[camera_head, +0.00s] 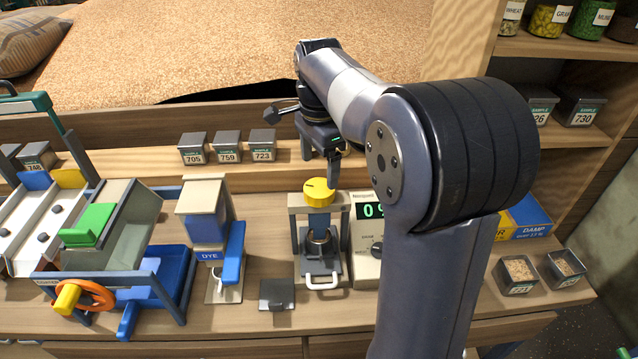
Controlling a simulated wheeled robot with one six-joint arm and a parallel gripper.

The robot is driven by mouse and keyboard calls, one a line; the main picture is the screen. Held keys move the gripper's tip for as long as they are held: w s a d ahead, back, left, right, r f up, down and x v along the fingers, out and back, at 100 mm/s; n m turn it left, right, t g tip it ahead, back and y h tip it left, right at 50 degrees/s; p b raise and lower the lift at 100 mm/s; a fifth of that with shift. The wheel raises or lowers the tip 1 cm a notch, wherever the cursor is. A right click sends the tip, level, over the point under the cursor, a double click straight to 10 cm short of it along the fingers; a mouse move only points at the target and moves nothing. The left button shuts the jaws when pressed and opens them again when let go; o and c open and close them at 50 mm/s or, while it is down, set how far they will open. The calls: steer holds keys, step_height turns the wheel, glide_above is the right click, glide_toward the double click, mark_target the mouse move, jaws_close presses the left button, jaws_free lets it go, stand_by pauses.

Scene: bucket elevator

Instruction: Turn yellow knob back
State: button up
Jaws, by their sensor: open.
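The yellow knob (319,192) sits on top of a small grey press-like stand (304,205) on the workbench, with a dark line marked on its top. A round metal piece shows inside the stand under the knob, above a base with a white handle. My gripper (333,178) comes down from the arm just behind and to the right of the knob. Its jaws are open. One finger hangs close to the knob's right side; whether it touches the knob I cannot tell. The other finger is not clearly visible.
A meter with a green display (370,210) stands right of the stand, partly behind my arm. A DYE dispenser (207,228) stands to the left. A dark square plate (277,294) lies in front. Sample boxes (228,147) line the back ledge. Sample trays (517,273) sit at right.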

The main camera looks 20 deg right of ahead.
mark_target(319, 187)
step_height(319, 187, down, 6)
steer(key=shift+f, duration=0.15)
stand_by(0.3)
steer(key=c, duration=1)
